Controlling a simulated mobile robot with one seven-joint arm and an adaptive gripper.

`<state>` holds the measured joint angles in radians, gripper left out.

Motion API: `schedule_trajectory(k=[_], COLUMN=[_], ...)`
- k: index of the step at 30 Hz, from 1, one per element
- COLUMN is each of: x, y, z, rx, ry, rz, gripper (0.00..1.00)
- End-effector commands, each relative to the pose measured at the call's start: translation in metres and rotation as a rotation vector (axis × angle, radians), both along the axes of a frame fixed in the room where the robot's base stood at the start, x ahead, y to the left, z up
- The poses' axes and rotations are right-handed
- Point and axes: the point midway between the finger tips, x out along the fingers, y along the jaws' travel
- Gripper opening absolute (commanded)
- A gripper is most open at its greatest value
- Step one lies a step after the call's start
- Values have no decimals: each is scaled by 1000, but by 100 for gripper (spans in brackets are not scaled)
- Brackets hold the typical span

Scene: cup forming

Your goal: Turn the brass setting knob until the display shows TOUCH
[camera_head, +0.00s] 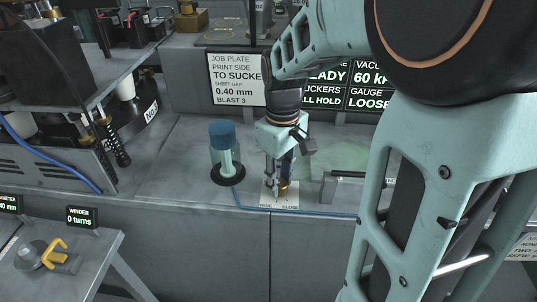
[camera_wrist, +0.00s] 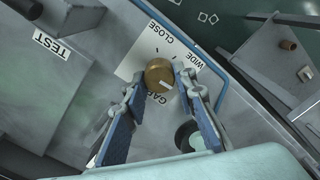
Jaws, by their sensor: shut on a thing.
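The brass knob (camera_wrist: 158,73) sits on a white plate (camera_wrist: 133,66) lettered CLOSE and WIDE, with a third word partly hidden. My gripper (camera_wrist: 163,78) points down at it, one fingertip on each side, shut on the knob. A pale mark shows on the knob's top, toward its lower right in the wrist view. In the head view the knob (camera_head: 283,188) is partly hidden by my gripper (camera_head: 277,184). The display (camera_head: 369,99) reads GAUGE LOOSE; its left part is partly covered by my arm.
A blue-capped post (camera_head: 223,140) on a black ring stands just left of my gripper. A blue cable (camera_head: 300,212) runs along the bench edge in front of the knob plate. A job plate sign (camera_head: 233,80) stands behind. A dark handle bar (camera_head: 350,175) is at right.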

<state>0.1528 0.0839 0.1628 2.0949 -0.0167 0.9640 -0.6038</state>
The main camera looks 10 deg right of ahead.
Motion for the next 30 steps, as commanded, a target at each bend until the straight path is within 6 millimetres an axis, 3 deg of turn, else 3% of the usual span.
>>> schedule_trajectory(k=[13, 30], x=[0, 1], y=[0, -1], z=[0, 1], rx=[0, 0], ry=[0, -1], rz=[-69, -492], gripper=[1, 1])
